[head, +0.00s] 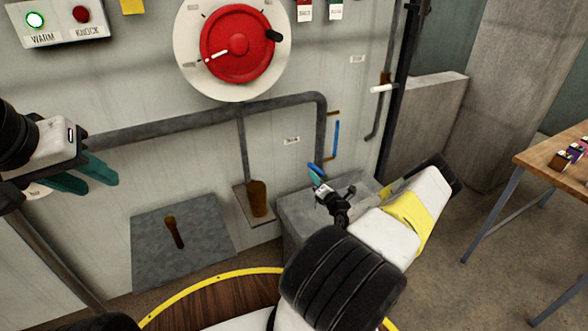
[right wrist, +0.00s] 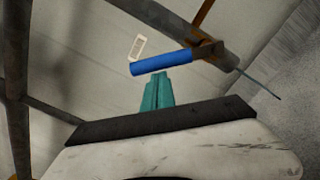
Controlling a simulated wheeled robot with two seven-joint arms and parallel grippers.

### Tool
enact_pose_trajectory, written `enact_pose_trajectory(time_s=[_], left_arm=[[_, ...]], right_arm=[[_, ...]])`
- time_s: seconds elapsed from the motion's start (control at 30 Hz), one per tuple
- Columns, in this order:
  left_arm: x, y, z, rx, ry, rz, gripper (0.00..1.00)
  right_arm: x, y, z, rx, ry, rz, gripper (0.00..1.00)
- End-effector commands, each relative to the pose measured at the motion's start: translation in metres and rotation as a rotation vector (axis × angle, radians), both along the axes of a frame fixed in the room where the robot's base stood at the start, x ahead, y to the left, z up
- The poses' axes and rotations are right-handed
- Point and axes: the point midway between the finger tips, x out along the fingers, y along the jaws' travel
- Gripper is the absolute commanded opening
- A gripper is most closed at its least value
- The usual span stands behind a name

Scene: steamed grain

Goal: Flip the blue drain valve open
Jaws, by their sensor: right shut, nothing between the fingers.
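The blue drain valve handle (head: 314,168) is a short bar near the foot of the grey pipe on the wall. In the right wrist view the handle (right wrist: 160,62) sticks out to the left, nearly level, from a rusty fitting (right wrist: 208,49) on the pipe. My right gripper (head: 316,178) is shut and empty. Its teal fingertips (right wrist: 158,76) appear just below the handle; I cannot tell whether they touch it. My left gripper (head: 101,185) is open and empty in front of the wall at the left, far from the valve.
A vertical blue tube (head: 336,138) between rusty stubs is above the valve. A large red handwheel (head: 238,62) is higher up. A grey block (head: 297,220) stands below the valve. A round wooden lid with a yellow rim (head: 215,283) is in front. A wooden table (head: 545,160) stands right.

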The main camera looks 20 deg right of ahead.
Motion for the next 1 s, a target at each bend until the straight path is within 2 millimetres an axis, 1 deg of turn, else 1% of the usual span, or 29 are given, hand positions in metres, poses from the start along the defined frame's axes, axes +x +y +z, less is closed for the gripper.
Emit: enact_pose_trajectory(time_s=[0.03,0.3,0.5,0.7,0.77,1.0], left_arm=[[0.000,0.000,0.000,0.000,0.000,0.000,0.36],[0.000,0.000,0.000,0.000,0.000,0.000,0.36],[0.000,0.000,0.000,0.000,0.000,0.000,0.36],[0.000,0.000,0.000,0.000,0.000,0.000,0.36],[0.000,0.000,0.000,0.000,0.000,0.000,0.36],[0.000,0.000,0.000,0.000,0.000,0.000,0.36]], right_arm=[[0.000,-0.004,0.005,0.043,0.000,-0.004,0.00],[0.001,-0.019,0.023,0.298,0.020,-0.003,0.00],[0.002,-0.032,0.032,0.474,0.034,-0.003,0.00],[0.003,-0.044,0.037,0.617,0.047,-0.003,0.00],[0.003,-0.047,0.038,0.651,0.050,-0.004,0.00],[0.004,-0.054,0.040,0.648,0.050,-0.003,0.00]])
